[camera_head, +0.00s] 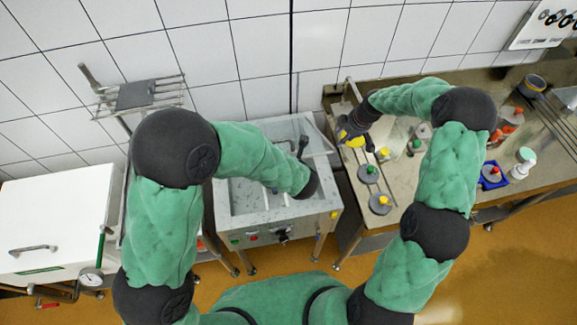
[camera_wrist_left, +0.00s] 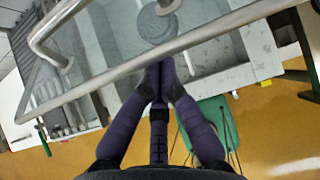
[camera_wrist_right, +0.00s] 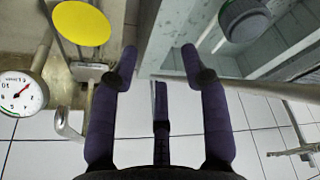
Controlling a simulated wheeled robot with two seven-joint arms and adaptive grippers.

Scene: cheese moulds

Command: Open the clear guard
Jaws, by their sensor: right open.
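The clear guard (camera_wrist_left: 110,55) is a see-through panel with a steel tube frame over the grey vat (camera_head: 222,200). Its frame bar (camera_wrist_left: 215,33) crosses in front of my left gripper (camera_wrist_left: 160,66) in the left wrist view. The left fingers are together, with their tips at the bar; whether they touch it I cannot tell. In the head view my left forearm hides most of this gripper. My right gripper (camera_wrist_right: 157,60) is open and empty, beside the vat's right side; it shows in the head view (camera_head: 356,122) at the back of the steel bench.
The steel bench (camera_head: 400,200) on the right holds weights with coloured knobs (camera_head: 381,203), bottles (camera_head: 522,165) and a blue tray (camera_head: 493,176). A dial gauge (camera_wrist_right: 20,93) and yellow disc (camera_wrist_right: 80,22) are near the right gripper. A white chest (camera_head: 55,215) stands left.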

